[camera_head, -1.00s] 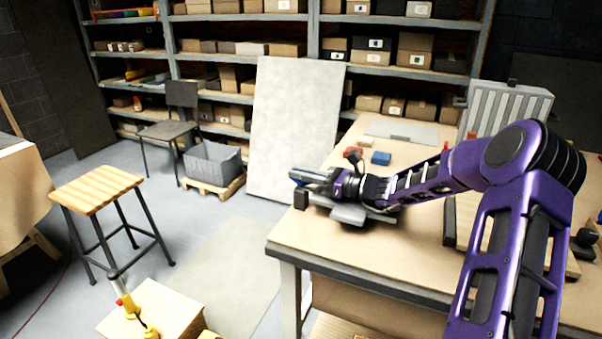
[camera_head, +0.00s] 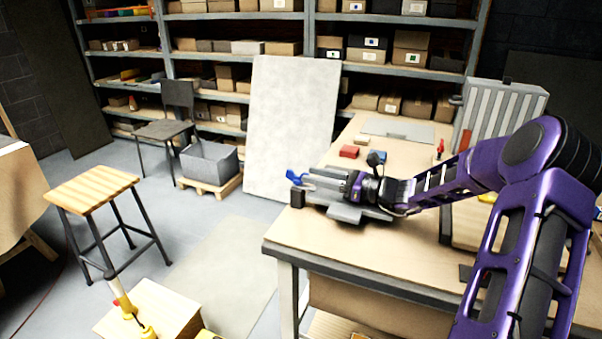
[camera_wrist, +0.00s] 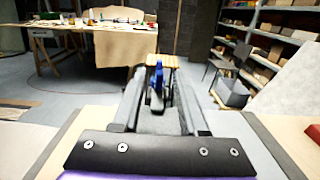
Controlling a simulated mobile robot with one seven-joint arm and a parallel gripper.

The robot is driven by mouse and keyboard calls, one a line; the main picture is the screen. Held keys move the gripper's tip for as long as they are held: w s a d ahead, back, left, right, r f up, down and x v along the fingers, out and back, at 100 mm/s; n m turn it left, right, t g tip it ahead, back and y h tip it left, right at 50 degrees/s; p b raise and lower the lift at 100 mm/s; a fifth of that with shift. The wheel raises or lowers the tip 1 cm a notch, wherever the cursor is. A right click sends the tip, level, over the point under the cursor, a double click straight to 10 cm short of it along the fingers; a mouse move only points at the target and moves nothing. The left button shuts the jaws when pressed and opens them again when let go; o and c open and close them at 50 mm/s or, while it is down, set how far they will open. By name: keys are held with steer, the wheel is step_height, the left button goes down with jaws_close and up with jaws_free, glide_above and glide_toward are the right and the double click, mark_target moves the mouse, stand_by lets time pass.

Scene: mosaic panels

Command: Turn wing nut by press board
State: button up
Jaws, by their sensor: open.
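In the wrist view the wing nut (camera_wrist: 158,72) appears ahead, between the lines of my two fingers. My gripper (camera_head: 316,182) is open and points left, its fingertips close to the wing nut. I cannot tell whether they touch it. The grey fingers also show in the wrist view (camera_wrist: 156,90). A grey flat piece (camera_head: 358,214) lies under my gripper, perhaps part of the press board. My gripper hides much of it.
A ribbed grey panel (camera_head: 500,115) stands at the back right. A stool (camera_head: 95,190) stands on the floor to the left.

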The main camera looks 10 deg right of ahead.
steer(key=v, duration=1.2)
steer(key=shift+d, duration=0.1)
